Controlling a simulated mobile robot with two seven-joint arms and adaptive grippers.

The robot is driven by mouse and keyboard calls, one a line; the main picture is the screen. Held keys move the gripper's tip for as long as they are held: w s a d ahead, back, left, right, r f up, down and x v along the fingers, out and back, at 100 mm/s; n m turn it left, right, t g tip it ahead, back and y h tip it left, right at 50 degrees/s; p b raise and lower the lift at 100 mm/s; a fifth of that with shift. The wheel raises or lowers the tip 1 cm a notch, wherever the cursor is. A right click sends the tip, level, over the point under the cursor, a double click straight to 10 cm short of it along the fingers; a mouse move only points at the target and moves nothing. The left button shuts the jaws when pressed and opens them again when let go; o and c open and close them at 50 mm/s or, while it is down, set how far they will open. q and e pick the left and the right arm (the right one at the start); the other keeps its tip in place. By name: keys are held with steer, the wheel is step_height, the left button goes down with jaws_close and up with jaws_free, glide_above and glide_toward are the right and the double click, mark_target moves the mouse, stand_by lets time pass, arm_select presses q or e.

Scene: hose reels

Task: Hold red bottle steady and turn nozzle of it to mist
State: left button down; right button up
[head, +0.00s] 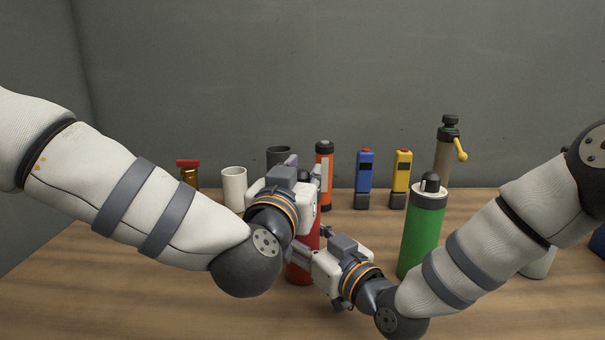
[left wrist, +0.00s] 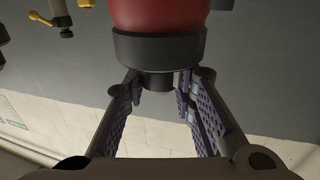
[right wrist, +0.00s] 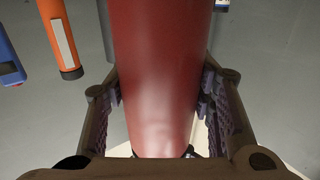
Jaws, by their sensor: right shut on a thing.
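The red bottle (head: 300,272) stands on the table, mostly hidden behind my two grippers in the head view. In the right wrist view its red body (right wrist: 160,70) lies between the fingers of my right gripper (right wrist: 161,100), which is shut on it from the side. In the left wrist view the bottle's black collar (left wrist: 158,46) and small black nozzle (left wrist: 160,82) show. My left gripper (head: 308,180) is at the bottle's top. Its fingers are open on either side of the nozzle, with a visible gap to it. The nozzle's setting cannot be read.
A green bottle (head: 421,240) stands close to the right of my right gripper. Behind are an orange cylinder (head: 324,160), a blue device (head: 364,180), a yellow device (head: 401,180) and a sprayer with yellow handle (head: 444,155). A white cup (head: 233,188) stands left.

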arm_select(q)
steer(key=shift+n+y, duration=0.3)
steer(key=shift+y, duration=0.2)
steer(key=n+y, duration=0.2)
steer(key=y, duration=0.1)
steer(key=shift+t+y, duration=0.3)
steer(key=shift+y, duration=0.1)
steer(key=shift+n+y, duration=1.6)
steer(key=shift+y, duration=0.5)
steer(key=c, duration=1.3)
jaws_free()
steer(key=v, duration=1.2)
steer(key=shift+d+r, duration=0.15)
steer(key=shift+r, duration=0.15)
